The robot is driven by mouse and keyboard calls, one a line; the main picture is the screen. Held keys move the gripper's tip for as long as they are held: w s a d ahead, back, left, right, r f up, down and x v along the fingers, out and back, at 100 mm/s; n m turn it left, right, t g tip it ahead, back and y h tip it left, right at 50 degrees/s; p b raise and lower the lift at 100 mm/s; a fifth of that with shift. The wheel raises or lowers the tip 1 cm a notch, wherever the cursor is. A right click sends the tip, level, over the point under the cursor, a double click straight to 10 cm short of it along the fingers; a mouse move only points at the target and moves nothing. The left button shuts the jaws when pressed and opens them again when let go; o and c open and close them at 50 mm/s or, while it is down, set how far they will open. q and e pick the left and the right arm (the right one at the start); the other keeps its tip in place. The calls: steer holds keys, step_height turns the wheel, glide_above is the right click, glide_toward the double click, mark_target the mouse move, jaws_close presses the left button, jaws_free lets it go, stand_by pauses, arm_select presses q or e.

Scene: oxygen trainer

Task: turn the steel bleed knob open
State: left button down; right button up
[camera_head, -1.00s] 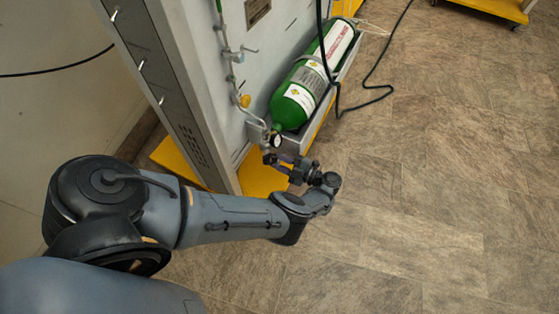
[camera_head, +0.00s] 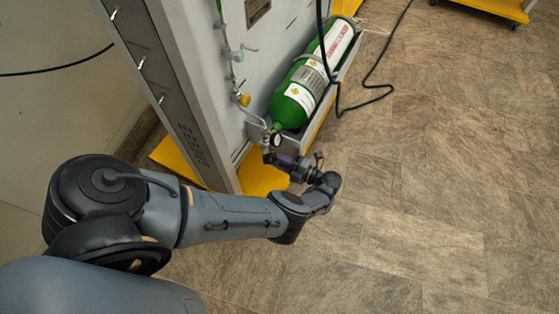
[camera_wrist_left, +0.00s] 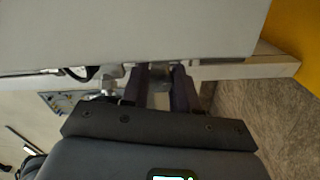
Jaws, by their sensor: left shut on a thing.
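The green oxygen cylinder (camera_head: 300,92) lies tilted in its tray in the head view, with a round gauge (camera_head: 277,140) and steel fittings at its near end. My left gripper (camera_head: 270,156) is at these fittings, just below the gauge. In the left wrist view, my left gripper (camera_wrist_left: 158,74) has its two dark fingers a small gap apart, closed on a small part at the fittings. This part is taken to be the steel bleed knob; the fingers mostly hide it, and its turn angle cannot be read. My right gripper is in neither view.
A panel with pipework and a yellow knob (camera_head: 243,100) stands left of the cylinder. The cylinder tray (camera_head: 318,122) is close beside my gripper. A black hose (camera_head: 372,101) lies on the floor. The tiled floor (camera_head: 430,190) at right is clear.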

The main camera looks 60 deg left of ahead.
arm_select(q)
steer(key=c, duration=0.9)
jaws_free()
steer(key=shift+o, duration=0.2)
steer(key=b+v, duration=0.3)
steer(key=v, duration=0.7)
steer(key=shift+w+d+b, duration=0.25)
steer(key=shift+d+b, duration=0.1)
